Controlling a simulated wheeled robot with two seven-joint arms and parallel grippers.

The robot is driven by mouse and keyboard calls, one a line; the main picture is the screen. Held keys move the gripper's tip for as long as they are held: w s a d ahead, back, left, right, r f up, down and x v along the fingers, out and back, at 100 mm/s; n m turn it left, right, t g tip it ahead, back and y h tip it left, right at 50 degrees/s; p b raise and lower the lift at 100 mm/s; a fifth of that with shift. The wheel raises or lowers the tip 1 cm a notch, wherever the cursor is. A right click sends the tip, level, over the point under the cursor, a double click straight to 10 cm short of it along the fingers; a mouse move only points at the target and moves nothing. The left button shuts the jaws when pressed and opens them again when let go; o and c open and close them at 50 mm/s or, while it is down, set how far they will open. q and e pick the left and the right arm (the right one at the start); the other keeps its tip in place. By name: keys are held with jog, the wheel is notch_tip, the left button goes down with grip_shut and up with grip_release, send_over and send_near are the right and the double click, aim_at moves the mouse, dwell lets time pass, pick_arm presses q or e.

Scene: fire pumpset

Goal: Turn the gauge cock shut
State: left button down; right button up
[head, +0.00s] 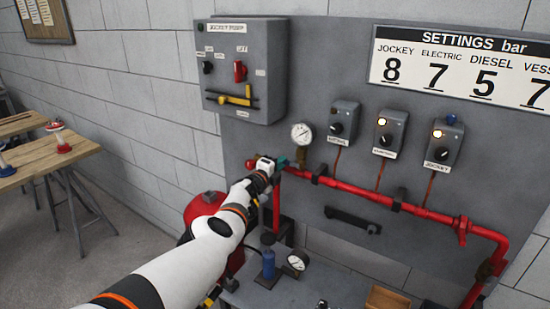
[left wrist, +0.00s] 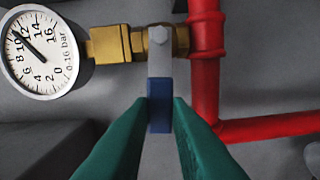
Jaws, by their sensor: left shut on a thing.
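The gauge cock (left wrist: 160,42) is a brass fitting between the red pipe and the round pressure gauge (left wrist: 40,52). Its lever is a flat grey bar with a blue grip (left wrist: 160,105). The lever points down in the left wrist view, across the line of the brass fitting. My left gripper (left wrist: 160,112) has its green fingers shut on the blue grip, one on each side. In the head view my left gripper (head: 281,163) is at the pipe just below the gauge (head: 302,134), largely hiding the lever. My right gripper is not in view.
The red pipe (head: 350,190) runs along the grey panel, with three switch boxes, one of them (head: 344,121), above it. A grey jockey pump box (head: 240,70) is at upper left. A blue bottle (head: 268,262) and a second gauge (head: 297,262) stand below.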

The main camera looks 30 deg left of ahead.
pick_arm(q)
jog(key=shift+f+n, duration=0.2)
jog(key=shift+n, duration=0.4)
jog(key=shift+f, duration=0.1)
jog(key=c, duration=1.3)
grip_release()
jog(key=shift+c, duration=0.2)
